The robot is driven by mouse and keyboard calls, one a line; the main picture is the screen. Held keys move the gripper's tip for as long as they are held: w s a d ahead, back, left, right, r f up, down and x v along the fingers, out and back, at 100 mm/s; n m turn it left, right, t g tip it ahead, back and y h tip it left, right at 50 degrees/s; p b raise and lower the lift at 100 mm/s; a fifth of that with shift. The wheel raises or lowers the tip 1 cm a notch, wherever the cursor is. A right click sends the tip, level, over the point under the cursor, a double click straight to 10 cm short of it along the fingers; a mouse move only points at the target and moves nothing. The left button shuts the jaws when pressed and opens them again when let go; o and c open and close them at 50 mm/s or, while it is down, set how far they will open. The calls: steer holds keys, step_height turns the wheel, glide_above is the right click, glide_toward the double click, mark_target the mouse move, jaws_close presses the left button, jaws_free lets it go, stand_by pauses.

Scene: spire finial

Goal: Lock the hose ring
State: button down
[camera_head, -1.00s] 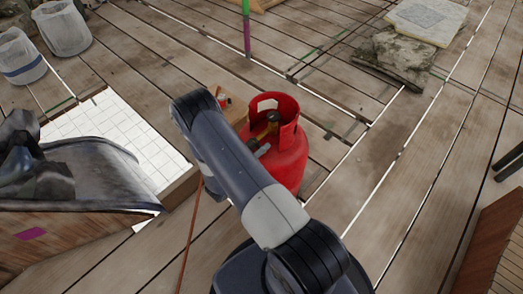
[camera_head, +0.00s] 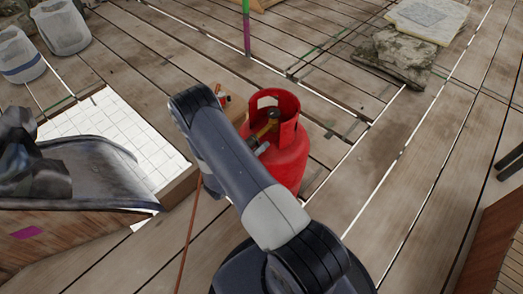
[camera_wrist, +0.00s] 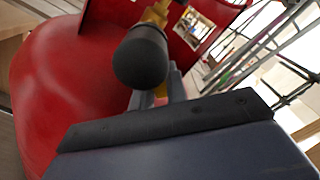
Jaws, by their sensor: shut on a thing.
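A red gas bottle (camera_head: 289,160) stands upright on the deck with an open red collar around its valve. A brass-yellow fitting (camera_head: 266,130) with a dark end sits inside the collar. In the wrist view the bottle (camera_wrist: 60,85) fills the left, and a black rounded knob (camera_wrist: 141,58) stands in front of the brass part (camera_wrist: 155,14). My gripper (camera_wrist: 172,86) is just behind and below the knob, shut on a small brass-coloured part at the fitting, apparently the hose ring. The knob hides most of what it holds. In the head view my gripper (camera_head: 261,149) reaches into the collar's opening.
A small orange-and-white item (camera_head: 223,97) is beside the bottle, partly behind my arm. A thin brown hose or cord (camera_head: 188,240) runs over the deck at left. A draped trough (camera_head: 90,175) and white tiles (camera_head: 120,130) lie left. Stone slabs (camera_head: 395,58) lie far right. Deck right of the bottle is clear.

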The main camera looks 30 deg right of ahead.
steer(key=shift+w+f+m+b, duration=0.2)
steer(key=shift+m+b, duration=0.1)
steer(key=shift+m, duration=0.4)
steer(key=c, duration=1.7)
jaws_free()
steer(key=shift+a, duration=0.1)
steer(key=shift+r, duration=0.1)
